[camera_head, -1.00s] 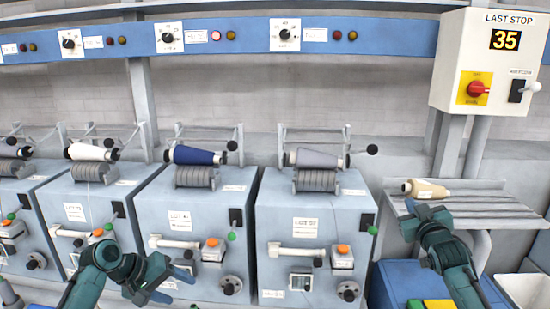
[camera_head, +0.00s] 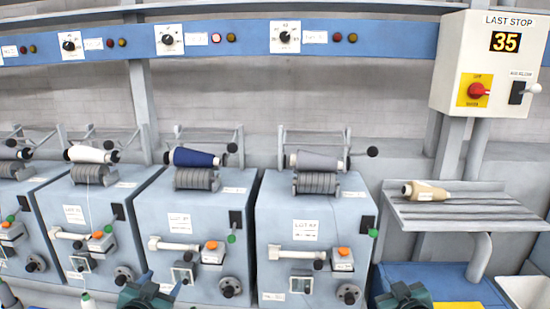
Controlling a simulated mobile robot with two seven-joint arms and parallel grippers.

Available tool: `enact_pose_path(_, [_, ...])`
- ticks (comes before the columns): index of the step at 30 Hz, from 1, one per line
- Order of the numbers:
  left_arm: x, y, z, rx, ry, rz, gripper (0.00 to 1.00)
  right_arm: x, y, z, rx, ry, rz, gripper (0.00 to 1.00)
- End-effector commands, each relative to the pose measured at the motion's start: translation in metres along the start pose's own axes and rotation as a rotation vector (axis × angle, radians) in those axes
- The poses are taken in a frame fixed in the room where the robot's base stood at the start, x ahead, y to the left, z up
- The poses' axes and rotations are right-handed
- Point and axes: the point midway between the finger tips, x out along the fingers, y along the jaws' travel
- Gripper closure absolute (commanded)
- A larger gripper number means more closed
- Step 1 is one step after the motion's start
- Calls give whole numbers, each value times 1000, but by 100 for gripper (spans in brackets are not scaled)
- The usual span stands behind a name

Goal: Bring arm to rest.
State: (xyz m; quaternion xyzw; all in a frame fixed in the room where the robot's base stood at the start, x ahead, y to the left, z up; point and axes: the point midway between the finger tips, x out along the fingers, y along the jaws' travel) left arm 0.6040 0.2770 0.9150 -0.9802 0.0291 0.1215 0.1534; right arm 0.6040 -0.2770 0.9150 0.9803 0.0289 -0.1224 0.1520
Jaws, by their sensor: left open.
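My left gripper (camera_head: 160,285) is low at the bottom edge, in front of the spinning units. Its two bluish fingertips stand apart with nothing seen between them. Of my right arm only a teal end part (camera_head: 403,294) shows at the bottom edge, in front of the blue bin; its fingers cannot be made out and the rest is cut off by the frame. Neither arm is seen touching a machine.
Several blue spinning units (camera_head: 312,213) stand in a row with bobbins on top. A tan bobbin (camera_head: 425,190) lies on the grey shelf (camera_head: 470,222). Under it are a blue bin (camera_head: 460,285) and a white container (camera_head: 525,289). A control box (camera_head: 489,62) hangs at upper right.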

Motion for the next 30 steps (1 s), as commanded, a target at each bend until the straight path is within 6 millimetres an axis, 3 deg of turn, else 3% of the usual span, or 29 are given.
enact_pose_path(1, [-19,25,25,-12,-32,38,39,-19,-25,25,11,-32,-38,100])
enact_pose_path(6, [-99,102,90,-71,-133,159,39,-99,-102,90,69,-132,-159,100])
enact_pose_path(10, [-167,148,122,-133,-208,233,39,-166,-147,122,130,-207,-233,100])
enact_pose_path(15, [-231,180,138,-200,-279,287,39,-231,-180,138,196,-278,-287,100])
enact_pose_path(21, [-258,192,141,-230,-309,307,39,-258,-191,142,226,-308,-306,100])
enact_pose_path(30, [-258,192,141,-230,-310,307,39,-258,-192,142,226,-309,-307,100])
